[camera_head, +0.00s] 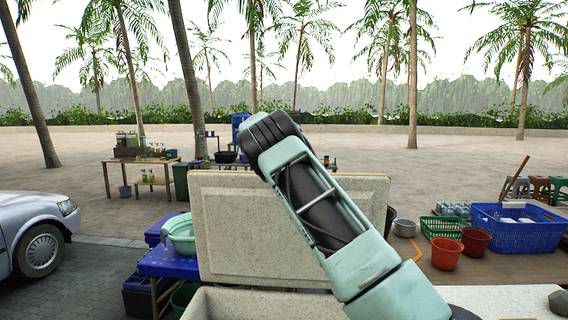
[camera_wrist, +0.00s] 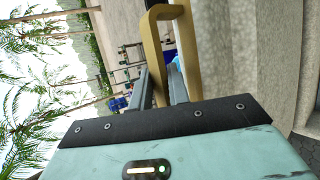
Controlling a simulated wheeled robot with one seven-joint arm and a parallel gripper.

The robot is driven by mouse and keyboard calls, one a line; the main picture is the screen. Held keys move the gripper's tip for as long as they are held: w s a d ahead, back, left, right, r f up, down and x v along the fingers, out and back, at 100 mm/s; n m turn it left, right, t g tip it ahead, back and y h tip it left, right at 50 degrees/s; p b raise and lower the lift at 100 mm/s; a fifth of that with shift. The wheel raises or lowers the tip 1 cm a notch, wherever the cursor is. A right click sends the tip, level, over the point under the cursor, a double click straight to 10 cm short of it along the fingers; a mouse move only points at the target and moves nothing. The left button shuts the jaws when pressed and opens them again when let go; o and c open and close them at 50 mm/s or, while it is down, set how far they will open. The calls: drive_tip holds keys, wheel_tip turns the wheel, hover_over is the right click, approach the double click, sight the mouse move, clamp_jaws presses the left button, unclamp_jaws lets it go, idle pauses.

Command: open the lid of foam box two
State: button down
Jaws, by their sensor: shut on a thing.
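The speckled off-white foam lid (camera_head: 230,225) stands upright, broad face toward me, at the back of the open foam box (camera_head: 250,303) in the head view. Only the box's upper rim shows at the bottom edge. My arm crosses in front of the lid and over its top edge, and my gripper is hidden there. In the wrist view my gripper (camera_wrist: 162,88) is shut on a tan loop handle (camera_wrist: 184,40). One finger passes inside the loop and the other is outside it. A pale speckled surface lies to the right of the handle.
At right a wooden table holds red buckets (camera_head: 446,254), a green basket (camera_head: 442,228), a blue crate (camera_head: 512,236) and a metal pot (camera_head: 404,228). A silver car (camera_head: 30,225) is at far left.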

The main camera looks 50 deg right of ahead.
drive_tip(key=shift+w+d+p, duration=0.4)
drive_tip(key=shift+w+d, duration=0.85)
drive_tip(key=shift+d, duration=0.15)
drive_tip(key=c, duration=1.3)
unclamp_jaws()
drive_tip(key=shift+c, duration=0.2)
drive_tip(key=shift+s+a+r+b, duration=0.1)
drive_tip(key=shift+a+r+b, duration=0.05)
drive_tip(key=shift+a+b, duration=0.4)
drive_tip(key=b+v, duration=0.7)
drive_tip(key=v, duration=0.9)
drive_tip(key=shift+s+r, duration=0.15)
drive_tip(key=shift+r, duration=0.05)
